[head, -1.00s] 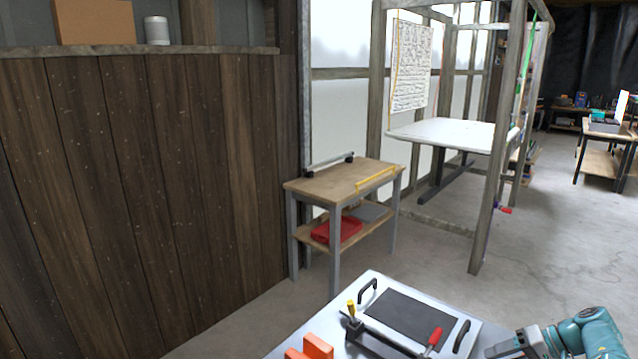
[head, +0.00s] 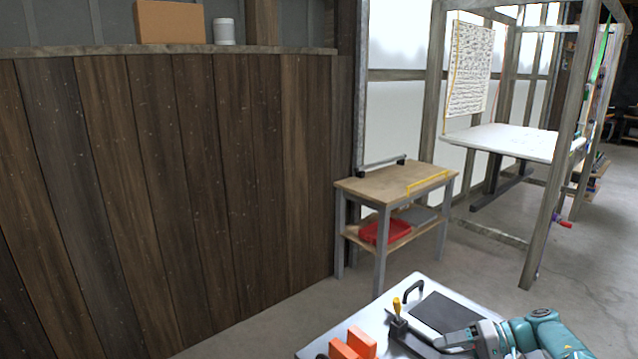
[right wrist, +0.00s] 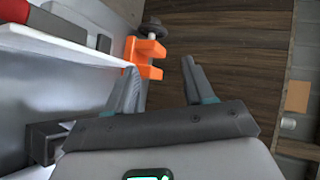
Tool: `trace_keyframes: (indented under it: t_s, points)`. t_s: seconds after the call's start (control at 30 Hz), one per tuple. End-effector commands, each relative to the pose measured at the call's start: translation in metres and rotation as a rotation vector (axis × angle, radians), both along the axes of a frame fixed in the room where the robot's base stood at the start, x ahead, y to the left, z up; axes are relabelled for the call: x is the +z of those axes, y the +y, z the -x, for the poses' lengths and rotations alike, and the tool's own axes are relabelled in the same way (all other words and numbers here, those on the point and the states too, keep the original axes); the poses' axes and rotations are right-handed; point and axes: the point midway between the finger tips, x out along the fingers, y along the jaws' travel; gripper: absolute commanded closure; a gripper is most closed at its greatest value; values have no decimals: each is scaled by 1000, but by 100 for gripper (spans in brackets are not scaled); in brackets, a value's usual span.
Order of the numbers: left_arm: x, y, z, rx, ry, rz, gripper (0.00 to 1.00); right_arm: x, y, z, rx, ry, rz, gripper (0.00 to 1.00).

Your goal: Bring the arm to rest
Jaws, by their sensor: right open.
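My right arm (head: 545,330) comes in at the bottom right of the head view, teal with grey parts. Its gripper (head: 448,341) is over the dark-panelled tray (head: 445,312) on a pale cart top (head: 425,283). In the right wrist view the same gripper (right wrist: 160,75) has its two fingers apart, with nothing visible between them. An orange part (right wrist: 143,60) lies just beyond the left finger. My left gripper is not in view.
Orange blocks (head: 353,343) and a yellow-handled clamp (head: 397,308) sit on the cart top near the gripper. A wooden workbench (head: 395,185) with a red bin (head: 384,231) stands behind. A plank wall (head: 180,190) fills the left. Floor between is clear.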

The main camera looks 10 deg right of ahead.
Motion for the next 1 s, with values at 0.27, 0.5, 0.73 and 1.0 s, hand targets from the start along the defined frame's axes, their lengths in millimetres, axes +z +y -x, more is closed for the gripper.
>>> trace_keyframes:
  t_s: [0.27, 0.5, 0.73, 1.0]
  points:
    - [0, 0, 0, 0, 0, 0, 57, 15, 208, -57, -95, -158, -447, 47]
    - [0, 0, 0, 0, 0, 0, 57, -83, 308, -23, -480, -51, -235, 47]
    - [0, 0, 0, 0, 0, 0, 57, -201, 310, 129, -445, 235, 353, 47]
    - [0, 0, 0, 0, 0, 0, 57, -235, 292, 268, -11, 385, 733, 47]
